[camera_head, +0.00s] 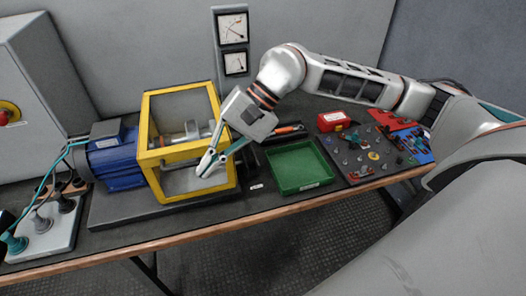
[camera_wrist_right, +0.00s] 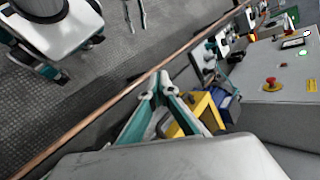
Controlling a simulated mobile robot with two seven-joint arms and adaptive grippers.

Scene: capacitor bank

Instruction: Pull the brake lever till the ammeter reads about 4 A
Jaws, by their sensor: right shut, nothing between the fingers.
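A blue motor (camera_head: 115,160) stands beside a yellow-framed guard cage (camera_head: 165,194) with shaft parts inside. My right gripper (camera_head: 207,172) is shut and empty, pointing down-left in front of the cage. It also shows in the wrist view (camera_wrist_right: 156,84).
A terminal board (camera_head: 45,235) with cables is at left. The bench front edge is close by.

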